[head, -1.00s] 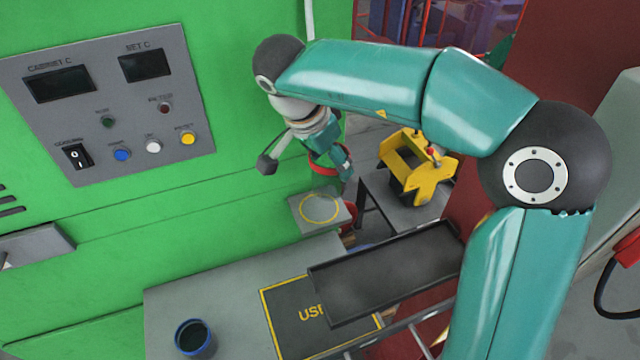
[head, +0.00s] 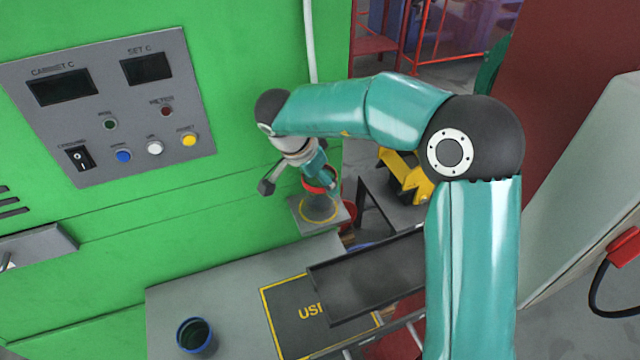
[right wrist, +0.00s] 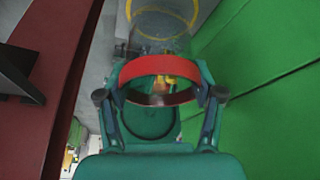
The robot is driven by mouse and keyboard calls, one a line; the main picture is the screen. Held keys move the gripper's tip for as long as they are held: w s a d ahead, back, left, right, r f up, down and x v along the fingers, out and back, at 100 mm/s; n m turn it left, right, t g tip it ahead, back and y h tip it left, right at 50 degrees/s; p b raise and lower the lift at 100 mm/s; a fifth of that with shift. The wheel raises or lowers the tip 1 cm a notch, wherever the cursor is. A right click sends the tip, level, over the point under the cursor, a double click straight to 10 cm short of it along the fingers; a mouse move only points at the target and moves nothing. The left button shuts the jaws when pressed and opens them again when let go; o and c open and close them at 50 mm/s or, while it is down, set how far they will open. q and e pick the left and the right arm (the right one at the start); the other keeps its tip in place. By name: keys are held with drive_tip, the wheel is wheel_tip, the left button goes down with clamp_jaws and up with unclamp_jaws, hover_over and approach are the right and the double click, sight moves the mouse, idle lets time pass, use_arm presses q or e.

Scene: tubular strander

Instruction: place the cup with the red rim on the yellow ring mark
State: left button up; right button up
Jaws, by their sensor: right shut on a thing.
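The cup with the red rim (head: 321,187) is in my right gripper (head: 318,176), over the small grey shelf beside the green cabinet. Its red rim (right wrist: 160,67) sits between the two fingers in the right wrist view, and its body looks see-through. My right gripper (right wrist: 160,98) is shut on the cup. The yellow ring mark (head: 319,220) on the shelf shows just below the cup in the head view. In the right wrist view the ring mark (right wrist: 166,7) shows beyond the cup, partly through it. I cannot tell whether the cup's base touches the shelf. My left gripper is not in view.
A blue-rimmed cup (head: 195,336) stands on the grey bench (head: 240,275). A dark tray (head: 365,281) lies to its right. A yellow fixture (head: 402,178) is behind my right arm. The green cabinet (head: 230,200) closes off the left side of the shelf.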

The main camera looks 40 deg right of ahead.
drive_tip(key=shift+f, duration=0.85)
drive_tip(key=shift+w+f, duration=0.25)
drive_tip(key=shift+f, duration=0.2)
drive_tip(key=o, duration=1.1)
drive_tip(key=shift+o, duration=0.2)
drive_tip(key=v, duration=1.2)
drive_tip(key=shift+d, duration=0.15)
